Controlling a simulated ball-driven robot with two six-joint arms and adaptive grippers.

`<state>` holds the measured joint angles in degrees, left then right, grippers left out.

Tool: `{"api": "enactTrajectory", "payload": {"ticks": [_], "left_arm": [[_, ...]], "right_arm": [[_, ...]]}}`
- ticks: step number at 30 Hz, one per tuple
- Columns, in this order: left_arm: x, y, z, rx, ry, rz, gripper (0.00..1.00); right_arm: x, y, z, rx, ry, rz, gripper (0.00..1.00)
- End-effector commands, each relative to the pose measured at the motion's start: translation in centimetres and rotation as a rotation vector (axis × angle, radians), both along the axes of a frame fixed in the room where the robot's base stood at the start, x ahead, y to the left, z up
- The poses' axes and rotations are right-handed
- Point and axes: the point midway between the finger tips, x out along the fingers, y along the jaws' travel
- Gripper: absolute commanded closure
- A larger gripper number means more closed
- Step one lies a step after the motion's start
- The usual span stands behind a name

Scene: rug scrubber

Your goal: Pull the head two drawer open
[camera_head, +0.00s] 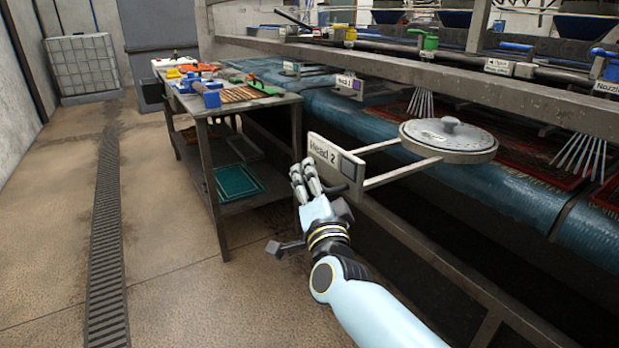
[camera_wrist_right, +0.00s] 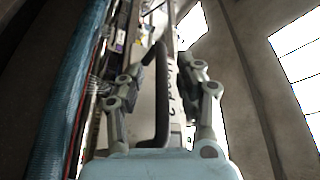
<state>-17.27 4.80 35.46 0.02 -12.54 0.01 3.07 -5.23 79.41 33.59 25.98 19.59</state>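The head two drawer shows as a light front panel (camera_head: 330,158) marked "Head 2". Two pale rails run back from it to a round grey disc (camera_head: 449,137), and the panel stands out in front of the machine's long beam. A dark bar handle (camera_wrist_right: 162,100) is on the panel's front. My right gripper (camera_head: 304,172) is at the left, front side of the panel. In the right wrist view its two fingers (camera_wrist_right: 157,75) are apart, with the handle between them and gaps showing on both sides. My left gripper is in neither view.
A workbench (camera_head: 203,110) with tools stands left of the drawer, a green tray (camera_head: 239,181) on its lower shelf. The machine's blue belt (camera_head: 480,190) runs behind the beam. A floor grate (camera_head: 107,230) lies left on open floor. A white caged tank (camera_head: 83,65) stands far back.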

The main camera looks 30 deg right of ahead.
Motion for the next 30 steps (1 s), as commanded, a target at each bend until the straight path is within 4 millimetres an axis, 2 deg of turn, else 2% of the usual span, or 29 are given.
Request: {"api": "enactTrajectory", "payload": {"ticks": [6, 12, 30], "left_arm": [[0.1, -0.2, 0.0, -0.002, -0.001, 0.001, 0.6], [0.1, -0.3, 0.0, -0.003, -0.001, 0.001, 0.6], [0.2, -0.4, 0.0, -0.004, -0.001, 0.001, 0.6]], "right_arm": [[-3.7, 1.0, -1.0, 0.001, 0.004, 0.0, 0.65], [-6.0, 1.7, -1.4, 0.001, 0.003, -0.001, 0.65], [-6.4, 1.8, -1.8, -0.004, 0.009, 0.002, 0.65]]}}
